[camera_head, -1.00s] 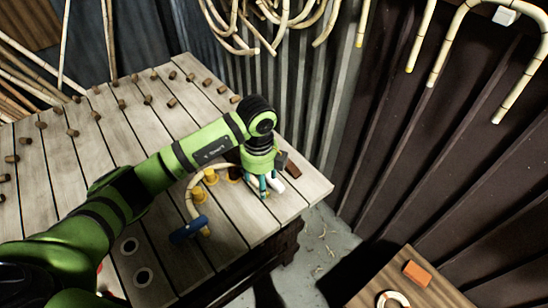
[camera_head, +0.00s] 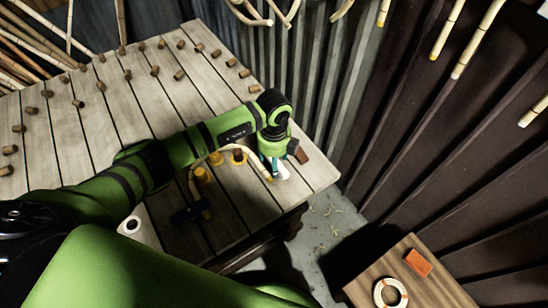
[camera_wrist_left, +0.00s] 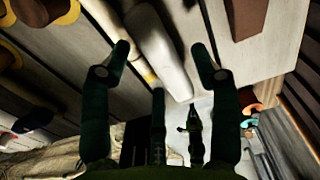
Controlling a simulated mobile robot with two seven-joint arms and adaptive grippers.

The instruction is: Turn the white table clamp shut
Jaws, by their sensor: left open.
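The white table clamp (camera_head: 282,173) sits near the right end of the slatted workbench, partly hidden by my left gripper. In the left wrist view the white clamp handle (camera_wrist_left: 163,58) lies between my left gripper's fingers. My left gripper (camera_wrist_left: 160,52) is open, with a finger on each side of the handle and visible space between. In the head view the left gripper (camera_head: 272,168) points down at the clamp. A bent rattan cane (camera_head: 193,186) curves around yellow-topped pegs (camera_head: 202,175), its end close to the clamp. My right gripper is not in view.
A dark blue clamp (camera_head: 188,213) lies in shadow at the cane's other end. A brown block (camera_head: 298,153) is just right of my gripper. Several wooden pegs stand across the bench (camera_head: 95,110). A small table (camera_head: 420,293) holds an orange block and a ring.

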